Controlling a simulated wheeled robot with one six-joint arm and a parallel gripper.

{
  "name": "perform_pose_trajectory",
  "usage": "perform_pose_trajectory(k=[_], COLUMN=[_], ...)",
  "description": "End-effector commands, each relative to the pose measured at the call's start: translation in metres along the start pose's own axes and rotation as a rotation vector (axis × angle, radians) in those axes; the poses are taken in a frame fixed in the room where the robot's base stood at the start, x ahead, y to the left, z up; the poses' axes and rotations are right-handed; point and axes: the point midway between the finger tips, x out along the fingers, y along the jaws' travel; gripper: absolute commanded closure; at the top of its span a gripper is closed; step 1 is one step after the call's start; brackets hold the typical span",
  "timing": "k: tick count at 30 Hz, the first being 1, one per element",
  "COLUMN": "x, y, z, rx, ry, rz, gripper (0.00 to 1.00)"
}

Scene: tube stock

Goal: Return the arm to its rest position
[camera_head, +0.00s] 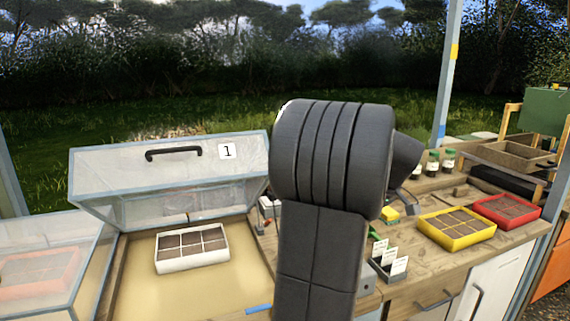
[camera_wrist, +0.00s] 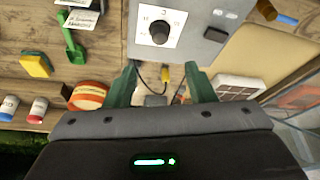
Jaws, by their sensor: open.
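My gripper (camera_wrist: 161,82) shows in the wrist view as two green fingers, wide apart with nothing held between them. It hangs above the wooden bench, with a grey control box (camera_wrist: 178,30) with a black knob beyond the fingers.
Left of my arm, a clear-lidded propagator (camera_head: 165,180) marked 1 is open, with a white seed tray (camera_head: 192,262) inside. Right are yellow (camera_head: 457,243) and red (camera_head: 505,223) trays, label cards (camera_head: 390,262) and small bottles (camera_head: 433,163). An orange-and-white pot (camera_wrist: 88,96) sits near the fingers.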

Motion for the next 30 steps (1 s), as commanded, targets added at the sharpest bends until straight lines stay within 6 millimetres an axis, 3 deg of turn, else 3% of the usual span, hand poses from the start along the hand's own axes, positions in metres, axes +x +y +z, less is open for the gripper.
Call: perform_pose_trajectory(k=[1, 18, 30], x=[0.015, 0.130, 0.124], y=[-0.002, -0.002, -0.004], z=[0.001, 0.001, -0.001], rx=[0.000, 0.000, 0.275], ry=[-0.004, -0.004, -0.003], rz=[-0.008, -0.007, 0.111], gripper=[0.50, 0.50, 0.50])
